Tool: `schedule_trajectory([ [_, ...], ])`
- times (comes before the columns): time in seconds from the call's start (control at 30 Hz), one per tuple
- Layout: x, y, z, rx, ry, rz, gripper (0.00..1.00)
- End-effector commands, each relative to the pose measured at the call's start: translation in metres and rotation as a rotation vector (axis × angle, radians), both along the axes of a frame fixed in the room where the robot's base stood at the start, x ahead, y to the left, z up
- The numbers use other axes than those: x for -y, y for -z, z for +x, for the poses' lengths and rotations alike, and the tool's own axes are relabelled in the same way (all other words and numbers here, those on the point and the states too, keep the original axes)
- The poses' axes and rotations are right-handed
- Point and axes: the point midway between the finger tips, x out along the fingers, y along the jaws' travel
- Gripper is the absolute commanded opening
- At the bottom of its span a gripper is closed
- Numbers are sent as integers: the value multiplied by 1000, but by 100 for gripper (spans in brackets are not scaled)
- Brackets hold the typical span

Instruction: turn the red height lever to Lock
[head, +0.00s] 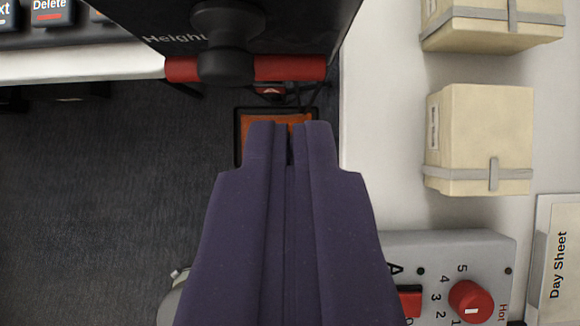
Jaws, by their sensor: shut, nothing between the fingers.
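The red height lever (290,68) shows at the top, left of centre. It is a red bar lying across the picture, with a black knob (225,45) over its middle. The dark panel (300,25) behind it bears the word "Height"; no "Lock" mark is readable. My gripper (290,130) reaches up from the bottom centre, its dark purple fingers shut with nothing between them. The fingertips are below the right half of the lever in the picture and apart from it. They cover part of an orange panel in a black frame (238,135).
Cream archival boxes (478,135) with grey straps stand at the right. Below them is a grey control box (495,250) with a red dial (470,300), beside a "Day Sheet" (556,265). A keyboard (50,12) is at upper left. Dark floor lies open at left.

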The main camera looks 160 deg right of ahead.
Motion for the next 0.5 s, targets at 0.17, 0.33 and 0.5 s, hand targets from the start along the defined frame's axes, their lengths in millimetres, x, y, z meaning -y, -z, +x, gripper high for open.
schedule_trajectory([
  [0.17, -7, 34, 19, -1, 0, 1, 0],
  [0.33, -11, 52, 32, 0, 0, 1, 0],
  [0.5, -12, 59, 37, 0, 1, 1, 0],
])
